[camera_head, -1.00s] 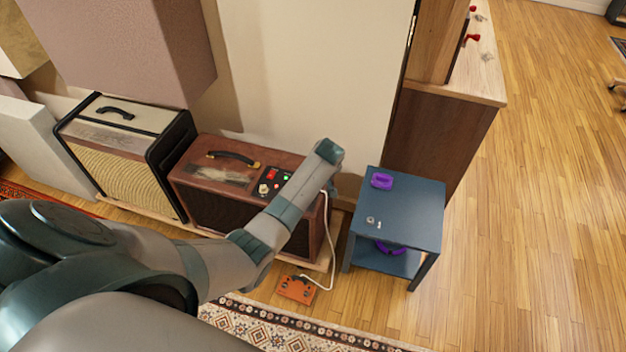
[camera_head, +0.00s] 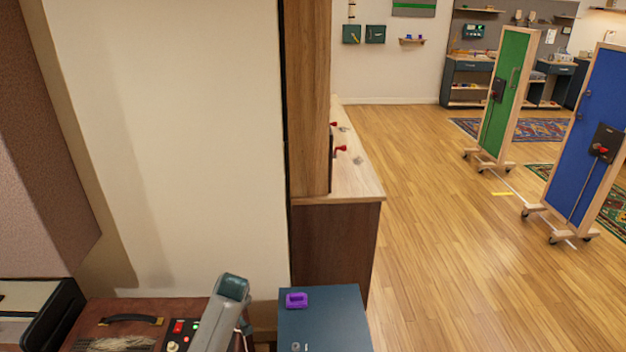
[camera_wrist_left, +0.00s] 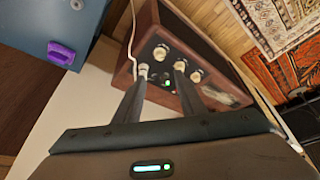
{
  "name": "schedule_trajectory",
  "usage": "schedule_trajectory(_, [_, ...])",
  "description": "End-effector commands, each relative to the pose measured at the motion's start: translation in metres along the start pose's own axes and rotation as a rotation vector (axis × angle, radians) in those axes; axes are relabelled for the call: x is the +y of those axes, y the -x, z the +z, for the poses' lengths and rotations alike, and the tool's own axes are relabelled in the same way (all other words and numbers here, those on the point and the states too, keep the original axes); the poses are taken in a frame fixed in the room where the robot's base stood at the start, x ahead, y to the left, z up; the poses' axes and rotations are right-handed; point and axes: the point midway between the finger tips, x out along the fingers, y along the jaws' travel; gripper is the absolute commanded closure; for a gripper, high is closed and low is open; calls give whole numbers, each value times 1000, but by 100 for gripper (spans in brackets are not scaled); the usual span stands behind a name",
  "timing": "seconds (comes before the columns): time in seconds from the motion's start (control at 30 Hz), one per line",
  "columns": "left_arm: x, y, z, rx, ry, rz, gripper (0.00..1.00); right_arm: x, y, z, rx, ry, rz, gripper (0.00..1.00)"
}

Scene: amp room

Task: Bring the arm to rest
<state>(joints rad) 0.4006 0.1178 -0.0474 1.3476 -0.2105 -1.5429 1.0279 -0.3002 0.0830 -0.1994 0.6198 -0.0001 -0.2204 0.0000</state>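My left arm (camera_head: 228,308) reaches in from the bottom of the head view, its wrist above the right end of the brown amp (camera_head: 100,318). My left gripper (camera_wrist_left: 162,74) shows in the left wrist view with its two fingers apart and nothing visible between them. The fingers point toward the amp's control panel (camera_wrist_left: 165,62), which has several knobs and a plug with a white cable. They overlap the panel in the picture; I cannot tell whether they touch it. My right gripper is in neither view.
A blue side table (camera_head: 325,325) with a purple object (camera_head: 297,300) stands right of the amp, before a wooden cabinet (camera_head: 335,235). A cream-and-black amp (camera_head: 45,318) is at the left. Green (camera_head: 506,95) and blue (camera_head: 588,130) wheeled panels stand far right.

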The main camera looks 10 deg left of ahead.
Motion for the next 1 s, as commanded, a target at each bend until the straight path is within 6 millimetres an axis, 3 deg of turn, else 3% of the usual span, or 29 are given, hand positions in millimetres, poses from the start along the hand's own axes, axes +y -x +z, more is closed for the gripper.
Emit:
schedule_trajectory(0.17, [-9, -23, 20, -13, -63, 0, 63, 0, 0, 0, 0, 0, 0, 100])
schedule_trajectory(0.27, [-20, -49, 45, -27, -139, 5, 63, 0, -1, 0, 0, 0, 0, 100])
schedule_trajectory(0.47, [-61, -119, 122, -71, -358, 32, 63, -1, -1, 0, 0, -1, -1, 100])
schedule_trajectory(0.7, [-138, -191, 232, -132, -628, 85, 63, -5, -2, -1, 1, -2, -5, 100])
schedule_trajectory(0.87, [-201, -223, 306, -170, -785, 128, 63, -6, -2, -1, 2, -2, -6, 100])
schedule_trajectory(1.0, [-262, -240, 369, -202, -911, 167, 63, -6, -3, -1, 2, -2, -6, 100])
